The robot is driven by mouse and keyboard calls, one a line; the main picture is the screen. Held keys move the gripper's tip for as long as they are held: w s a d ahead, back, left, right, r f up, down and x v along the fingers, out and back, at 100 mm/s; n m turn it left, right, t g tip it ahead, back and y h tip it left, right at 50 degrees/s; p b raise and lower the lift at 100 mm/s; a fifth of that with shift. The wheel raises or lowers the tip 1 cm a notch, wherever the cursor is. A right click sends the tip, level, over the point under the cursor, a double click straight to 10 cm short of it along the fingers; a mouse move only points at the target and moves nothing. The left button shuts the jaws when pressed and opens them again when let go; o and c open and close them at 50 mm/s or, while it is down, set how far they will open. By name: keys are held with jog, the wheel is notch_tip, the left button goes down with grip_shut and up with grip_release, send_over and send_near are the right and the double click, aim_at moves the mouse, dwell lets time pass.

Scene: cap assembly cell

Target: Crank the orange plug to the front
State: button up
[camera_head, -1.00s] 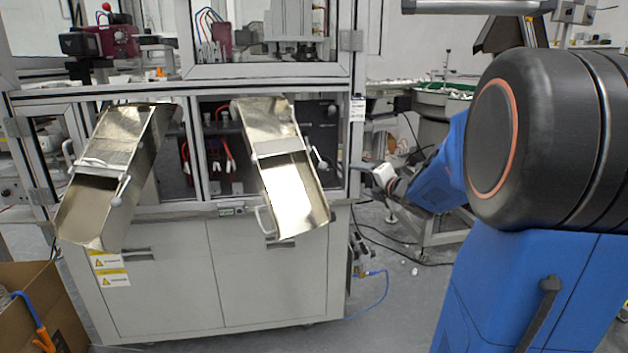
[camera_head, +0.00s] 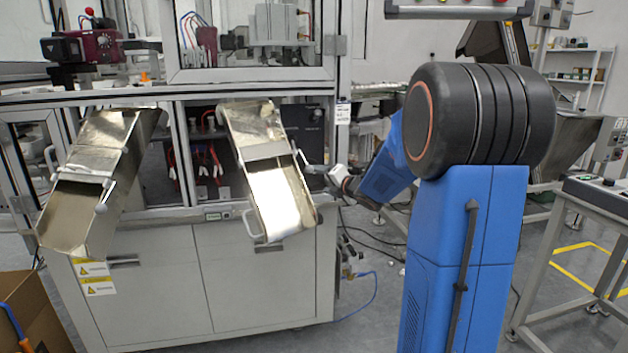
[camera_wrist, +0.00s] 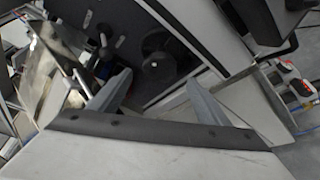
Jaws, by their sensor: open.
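A small orange piece (camera_head: 145,77) stands on the machine's ledge at the upper left of the head view; it is too small to tell whether it is the plug. No crank on it can be made out. My gripper (camera_head: 314,169) is beside the upper right side of the right metal chute (camera_head: 266,151), far to the right of the orange piece. In the wrist view my gripper (camera_wrist: 155,92) has its two grey fingers wide apart with nothing between them. A dark panel with a round black part (camera_wrist: 157,62) lies beyond the fingers.
The left metal chute (camera_head: 85,175) slopes out of the machine cabinet (camera_head: 255,275). A red and black device (camera_head: 88,47) is on the ledge. A cardboard box (camera_head: 35,310) stands at lower left. A table (camera_head: 600,195) is at right. Grey floor lies in front of it.

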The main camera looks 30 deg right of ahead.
aim_at(313, 178)
jog(key=shift+x, duration=2.85)
jog(key=c, duration=1.1)
